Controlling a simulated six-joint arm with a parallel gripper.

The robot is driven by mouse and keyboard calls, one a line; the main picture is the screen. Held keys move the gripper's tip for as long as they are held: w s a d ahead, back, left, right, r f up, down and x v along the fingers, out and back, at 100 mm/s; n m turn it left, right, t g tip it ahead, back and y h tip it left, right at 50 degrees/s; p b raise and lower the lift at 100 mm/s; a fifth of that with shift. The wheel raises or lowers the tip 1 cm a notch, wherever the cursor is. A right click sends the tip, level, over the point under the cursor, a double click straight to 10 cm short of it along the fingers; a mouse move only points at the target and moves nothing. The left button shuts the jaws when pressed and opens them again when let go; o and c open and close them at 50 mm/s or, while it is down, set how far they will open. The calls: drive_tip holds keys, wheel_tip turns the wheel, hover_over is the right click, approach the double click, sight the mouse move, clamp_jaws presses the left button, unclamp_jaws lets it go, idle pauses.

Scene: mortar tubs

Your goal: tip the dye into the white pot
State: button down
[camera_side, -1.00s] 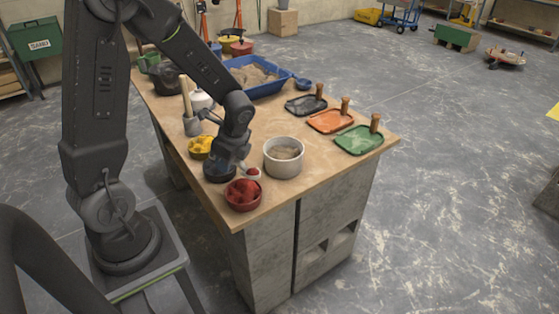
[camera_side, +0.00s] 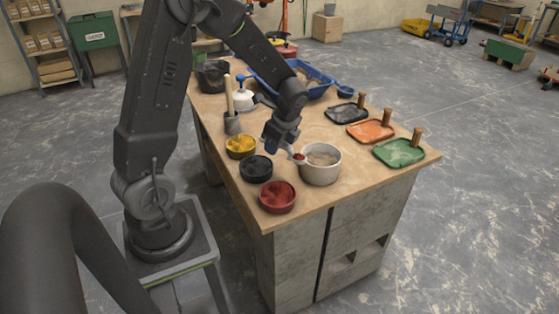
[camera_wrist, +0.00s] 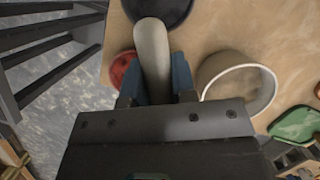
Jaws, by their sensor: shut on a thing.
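My gripper (camera_side: 281,146) is shut on a small pale scoop, whose bowl end (camera_side: 300,158) carries red dye in the side view. The scoop is at the left of the white pot (camera_side: 320,174), close to its rim; whether they touch I cannot tell. The pot stands upright with greyish-beige material inside. In the wrist view the pale scoop (camera_wrist: 152,50) sticks out between my blue fingers (camera_wrist: 156,82), with the pot (camera_wrist: 207,76) to their right. The red dye bowl (camera_side: 278,197) stands in front, and its edge shows in the wrist view (camera_wrist: 121,68).
A black bowl (camera_side: 256,168) and a yellow-filled bowl (camera_side: 240,147) stand left of the pot. A pestle-like tool (camera_side: 232,121) stands behind them. Black, orange (camera_side: 371,131) and green (camera_side: 399,152) handled trays lie right. A blue tray (camera_side: 318,91) is at the back.

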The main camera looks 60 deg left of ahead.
drive_tip(key=w+a+r, duration=0.4)
drive_tip(key=w+a, duration=0.4)
drive_tip(key=w+d+r+g+y, duration=0.2)
drive_tip(key=w+d+g+y, duration=0.3)
drive_tip(key=d+y, duration=0.3)
drive_tip(key=shift+d+r+g+y, duration=0.2)
drive_tip(key=shift+g+y, duration=0.7)
drive_tip(key=shift+y, duration=0.9)
drive_tip(key=shift+w+d+r+t+h, duration=0.15)
drive_tip(key=shift+r+t+h, duration=0.25)
drive_tip(key=shift+t+h, duration=1.05)
drive_tip(key=shift+d+r+t+h, duration=0.1)
drive_tip(key=shift+r+t+h, duration=0.45)
drive_tip(key=shift+h, duration=1.75)
drive_tip(key=shift+w+d+r+t+h, duration=0.15)
drive_tip(key=shift+r+t+h, duration=0.1)
drive_tip(key=shift+t+h, duration=1.3)
drive_tip(key=shift+g, duration=0.35)
